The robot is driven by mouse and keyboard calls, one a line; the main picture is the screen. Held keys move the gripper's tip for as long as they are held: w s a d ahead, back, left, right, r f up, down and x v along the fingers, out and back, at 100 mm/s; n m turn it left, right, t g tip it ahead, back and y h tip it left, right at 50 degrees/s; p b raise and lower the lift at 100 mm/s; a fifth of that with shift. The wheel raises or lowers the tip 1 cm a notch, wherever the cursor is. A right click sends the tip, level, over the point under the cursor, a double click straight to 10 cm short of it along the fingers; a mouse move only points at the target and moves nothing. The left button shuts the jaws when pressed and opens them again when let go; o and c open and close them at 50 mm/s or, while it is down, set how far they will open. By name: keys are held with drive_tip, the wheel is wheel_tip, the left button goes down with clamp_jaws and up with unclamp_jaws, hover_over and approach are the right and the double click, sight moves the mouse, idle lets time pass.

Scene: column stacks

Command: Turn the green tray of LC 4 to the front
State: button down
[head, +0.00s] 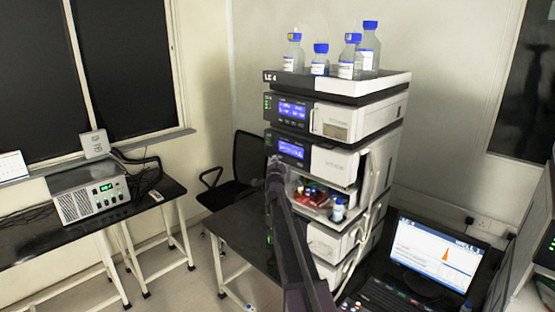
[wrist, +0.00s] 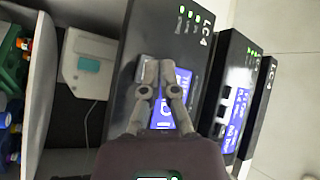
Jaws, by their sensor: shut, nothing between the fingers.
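The LC 4 stack (head: 340,120) stands on the dark bench, with blue-lit displays on its upper modules. Its open compartment (head: 325,203) shows a red tray (head: 312,197) and capped vials or bottles; I cannot make out a green tray there. In the wrist view, a green tray (wrist: 12,65) shows at the left edge, partly cut off, with coloured caps beside it. My gripper (wrist: 156,72) is shut and empty, in front of a dark module face marked LC4, well right of the green tray. In the head view, my arm covers part of the stack's front.
Several blue-capped bottles (head: 345,58) stand on the stack's top. A black chair (head: 245,165) stands behind the stack's left side. A grey instrument (head: 90,195) sits on the left table. Floor shows between the tables.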

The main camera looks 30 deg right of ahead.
drive_tip(key=shift+w+d, duration=0.1)
drive_tip(key=shift+w+d, duration=0.25)
drive_tip(key=shift+d, duration=0.1)
drive_tip(key=shift+w+d, duration=0.1)
drive_tip(key=shift+d, duration=0.25)
idle(1.2)
drive_tip(key=shift+a, duration=0.15)
drive_tip(key=shift+s+a, duration=0.3)
drive_tip(key=shift+a, duration=0.35)
idle(0.5)
drive_tip(key=shift+s+a, duration=0.3)
drive_tip(key=shift+a, duration=0.5)
drive_tip(key=shift+s+a, duration=0.25)
drive_tip(key=shift+a, duration=0.5)
drive_tip(key=shift+s+a, duration=0.3)
drive_tip(key=shift+a, duration=0.5)
idle(2.4)
